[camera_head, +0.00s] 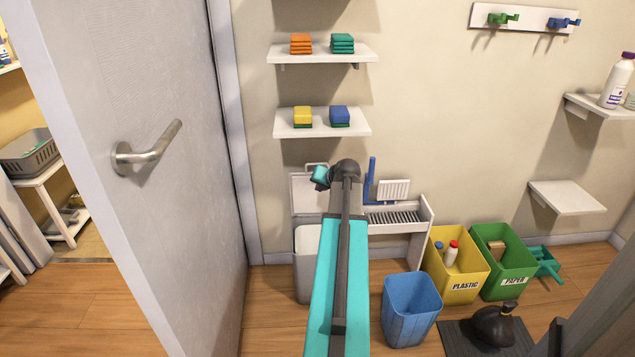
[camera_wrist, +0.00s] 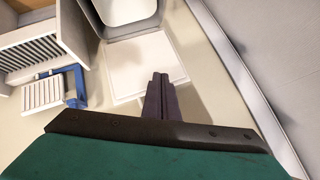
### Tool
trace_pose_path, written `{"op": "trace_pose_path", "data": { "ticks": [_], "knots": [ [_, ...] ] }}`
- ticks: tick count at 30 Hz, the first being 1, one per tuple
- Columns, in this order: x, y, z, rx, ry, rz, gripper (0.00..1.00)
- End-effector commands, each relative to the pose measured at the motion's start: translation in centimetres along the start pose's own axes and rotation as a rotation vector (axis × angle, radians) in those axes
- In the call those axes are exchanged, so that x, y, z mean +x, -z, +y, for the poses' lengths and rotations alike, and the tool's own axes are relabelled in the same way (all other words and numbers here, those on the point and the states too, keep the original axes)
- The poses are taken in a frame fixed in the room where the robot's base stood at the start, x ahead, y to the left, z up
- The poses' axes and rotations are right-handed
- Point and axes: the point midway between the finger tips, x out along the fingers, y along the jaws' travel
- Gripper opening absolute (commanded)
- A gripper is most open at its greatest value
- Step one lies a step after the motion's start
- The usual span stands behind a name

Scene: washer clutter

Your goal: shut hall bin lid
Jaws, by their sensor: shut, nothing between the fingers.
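The hall bin (camera_head: 306,265) is a pale grey bin on the floor by the wall, right of the door and partly hidden by my arm. Its lid (camera_head: 303,194) stands open, raised at the wall side. In the wrist view the lid (camera_wrist: 135,68) is a pale flat panel beside the bin's open mouth (camera_wrist: 122,10). My gripper (camera_wrist: 160,77) is shut and empty, its dark fingertips overlapping the lid's edge in the picture. I cannot tell whether they touch it. In the head view my wrist is beside the lid, and the fingers are not clear.
A white slatted rack (camera_head: 395,217) with a blue-handled brush (camera_head: 370,180) stands right of the bin. The grey door (camera_head: 165,230) is close on the left. A blue bin (camera_head: 410,312), yellow bin (camera_head: 455,278) and green bin (camera_head: 508,277) stand to the right. Shelves (camera_head: 322,123) hang above.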

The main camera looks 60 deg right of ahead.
Motion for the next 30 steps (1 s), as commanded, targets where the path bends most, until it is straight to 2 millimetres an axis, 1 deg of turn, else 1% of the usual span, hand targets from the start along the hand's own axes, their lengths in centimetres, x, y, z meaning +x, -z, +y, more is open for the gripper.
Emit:
{"op": "trace_pose_path", "data": {
  "ticks": [1,5,9,13,18,30],
  "knots": [
    [-0.7,0.8,-1.0,-0.04,-0.023,-0.006,0.0],
    [-1.7,1.8,-2.0,-0.15,-0.104,-0.023,0.0],
    [-2.9,3.2,-2.7,-0.259,-0.189,-0.032,0.0],
    [-3.7,4.1,-3.0,-0.325,-0.244,-0.036,0.0],
    [-4.0,4.4,-3.0,-0.356,-0.272,-0.038,0.0],
    [-3.8,4.5,-2.7,-0.353,-0.273,-0.037,0.0]
  ]
}}
